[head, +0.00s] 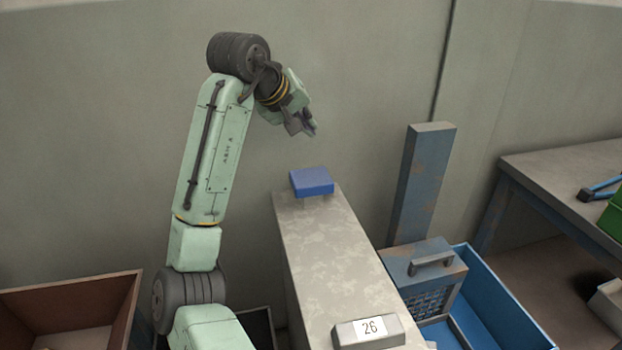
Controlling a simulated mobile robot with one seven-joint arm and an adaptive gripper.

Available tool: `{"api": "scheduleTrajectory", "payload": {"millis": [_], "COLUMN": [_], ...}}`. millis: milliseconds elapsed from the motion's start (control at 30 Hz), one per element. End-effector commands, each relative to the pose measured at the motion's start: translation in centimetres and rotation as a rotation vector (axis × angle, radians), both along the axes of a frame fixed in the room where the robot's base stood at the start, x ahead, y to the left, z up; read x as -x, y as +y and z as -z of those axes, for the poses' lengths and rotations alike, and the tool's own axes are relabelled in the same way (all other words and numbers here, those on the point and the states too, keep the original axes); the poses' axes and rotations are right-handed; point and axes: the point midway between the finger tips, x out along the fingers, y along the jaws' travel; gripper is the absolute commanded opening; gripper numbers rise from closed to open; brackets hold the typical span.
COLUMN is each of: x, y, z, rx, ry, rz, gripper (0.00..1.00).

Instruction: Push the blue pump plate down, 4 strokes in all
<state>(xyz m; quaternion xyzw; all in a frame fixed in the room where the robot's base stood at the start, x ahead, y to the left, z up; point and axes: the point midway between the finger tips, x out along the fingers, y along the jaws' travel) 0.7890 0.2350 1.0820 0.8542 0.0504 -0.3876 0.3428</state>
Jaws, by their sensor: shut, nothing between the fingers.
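The blue pump plate (311,181) is a flat blue square block on a short stem at the far end of a long grey metal housing (335,250). The plate stands a little above the housing's top. My gripper (311,132) is shut and empty. It is above the plate with a visible gap, its fingers pointing down and to the right. Nothing hides the plate's top.
A block marked 26 (369,328) sits at the housing's near end. To the right are a tall blue post (421,180), a vented box with a handle (423,275) and a blue bin (510,310). A workbench (575,180) stands at far right, a brown bin (70,290) at lower left.

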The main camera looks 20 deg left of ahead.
Motion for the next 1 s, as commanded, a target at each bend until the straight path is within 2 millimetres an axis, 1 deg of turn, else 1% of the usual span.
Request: {"api": "scheduleTrajectory", "payload": {"millis": [200, 500, 633, 767, 1000], "x": [0.0, 0.0, 0.0, 0.0, 0.0], "y": [0.0, 0.1, 0.1, 0.1, 0.1], "z": [-0.2, -0.1, 0.3, 1.2, 4.4], "rx": [-0.057, -0.057, -0.057, -0.058, -0.056], "ry": [-0.015, -0.015, -0.014, -0.015, -0.014], "rz": [0.055, 0.055, 0.054, 0.054, 0.054], "gripper": [0.00, 0.00, 0.00, 0.00, 0.00]}}
